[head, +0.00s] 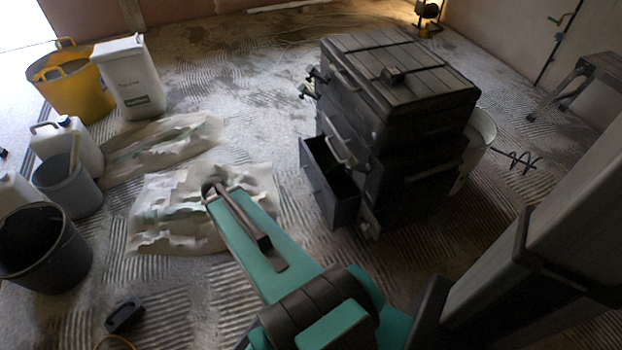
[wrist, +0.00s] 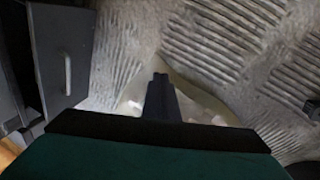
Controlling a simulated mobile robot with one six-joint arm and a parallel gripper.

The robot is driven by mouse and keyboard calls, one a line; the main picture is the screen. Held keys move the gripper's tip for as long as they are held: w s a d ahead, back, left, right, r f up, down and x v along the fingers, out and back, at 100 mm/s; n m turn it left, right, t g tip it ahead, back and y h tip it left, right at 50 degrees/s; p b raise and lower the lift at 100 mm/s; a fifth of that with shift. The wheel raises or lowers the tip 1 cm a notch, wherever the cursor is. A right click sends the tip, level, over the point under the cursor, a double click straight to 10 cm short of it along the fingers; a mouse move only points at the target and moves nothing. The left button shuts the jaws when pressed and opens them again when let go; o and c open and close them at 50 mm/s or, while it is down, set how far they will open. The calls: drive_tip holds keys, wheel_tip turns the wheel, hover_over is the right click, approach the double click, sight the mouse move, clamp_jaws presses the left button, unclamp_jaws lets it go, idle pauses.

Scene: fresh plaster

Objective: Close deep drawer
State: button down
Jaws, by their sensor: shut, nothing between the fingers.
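The deep drawer (head: 345,208) stands open, pulled out from the lower part of a dark tool chest (head: 420,128) in the head view. Its inside looks dark, and I cannot tell whether anything lies in it. In the wrist view, a dark drawer panel (wrist: 68,45) with a pale bar handle fills the left side. My gripper (wrist: 160,78) is shut and empty in the wrist view, pointing over the floor to the right of that panel and apart from it. In the head view my green arm reaches forward to the left of the drawer; I cannot make out the fingertips there.
Crumpled pale sheets (head: 160,215) lie on the ridged floor left of my arm. Buckets, including a yellow tub (head: 70,92) and a black bucket (head: 42,250), and canisters stand along the left. A pale bucket (head: 480,135) stands behind the chest.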

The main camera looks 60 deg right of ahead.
drive_tip(key=s+d+r+m+h+b, duration=0.1)
drive_tip(key=d+r+m+h+b, duration=0.1)
drive_tip(key=d+b, duration=0.5)
drive_tip(key=s+d+r+m+t+h+b, duration=0.1)
drive_tip(key=d+b, duration=0.5)
drive_tip(key=d, duration=1.2)
drive_tip(key=shift+s+r+m+h+b, duration=0.25)
drive_tip(key=shift+r+m+h+b, duration=0.1)
drive_tip(key=shift+r+m+h, duration=0.2)
drive_tip(key=shift+d, duration=0.1)
drive_tip(key=b, duration=0.7)
approach(315, 172)
drive_tip(key=shift+x, duration=2.45)
drive_tip(key=shift+f, duration=0.1)
drive_tip(key=shift+w+p, duration=0.1)
drive_tip(key=shift+p, duration=0.25)
